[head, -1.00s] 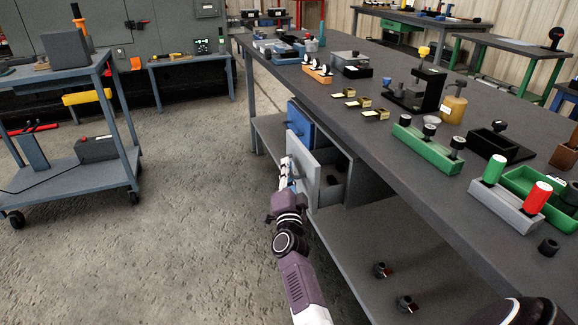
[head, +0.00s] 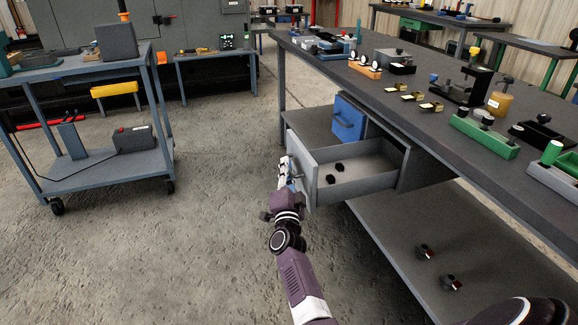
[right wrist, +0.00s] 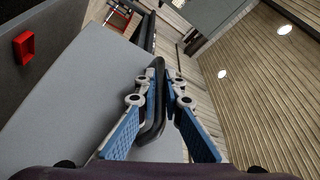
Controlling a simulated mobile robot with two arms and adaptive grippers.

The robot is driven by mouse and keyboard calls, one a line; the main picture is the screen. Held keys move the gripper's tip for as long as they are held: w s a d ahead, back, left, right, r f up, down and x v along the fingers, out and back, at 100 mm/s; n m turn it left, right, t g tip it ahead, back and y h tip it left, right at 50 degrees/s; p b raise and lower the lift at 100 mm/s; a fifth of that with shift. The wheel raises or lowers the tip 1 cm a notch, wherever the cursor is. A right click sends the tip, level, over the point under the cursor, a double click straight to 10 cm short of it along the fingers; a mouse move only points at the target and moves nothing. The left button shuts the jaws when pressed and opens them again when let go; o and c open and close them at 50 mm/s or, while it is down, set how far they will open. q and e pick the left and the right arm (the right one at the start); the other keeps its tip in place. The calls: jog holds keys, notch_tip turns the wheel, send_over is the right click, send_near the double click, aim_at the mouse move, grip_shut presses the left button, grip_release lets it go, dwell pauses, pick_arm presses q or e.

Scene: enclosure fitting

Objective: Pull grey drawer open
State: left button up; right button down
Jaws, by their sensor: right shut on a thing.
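The grey drawer (head: 362,179) stands pulled well out from under the long workbench in the head view. Two small black objects lie inside it. Its front panel faces my right gripper (head: 291,172), which is at the panel's outer side. In the right wrist view the fingers of my right gripper (right wrist: 160,118) are closed around the dark bar handle (right wrist: 154,112) on the grey drawer front (right wrist: 75,105). My left gripper is not in view.
A blue drawer (head: 347,121) sits just behind the grey one. The workbench (head: 440,125) carries several fixtures. Its lower shelf (head: 385,240) holds two small dark parts. A grey cart (head: 100,165) stands at the left. The floor between them is clear.

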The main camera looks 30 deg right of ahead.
jog(key=shift+a, duration=0.15)
jog(key=c, duration=2.3)
grip_release()
jog(key=shift+w, duration=0.1)
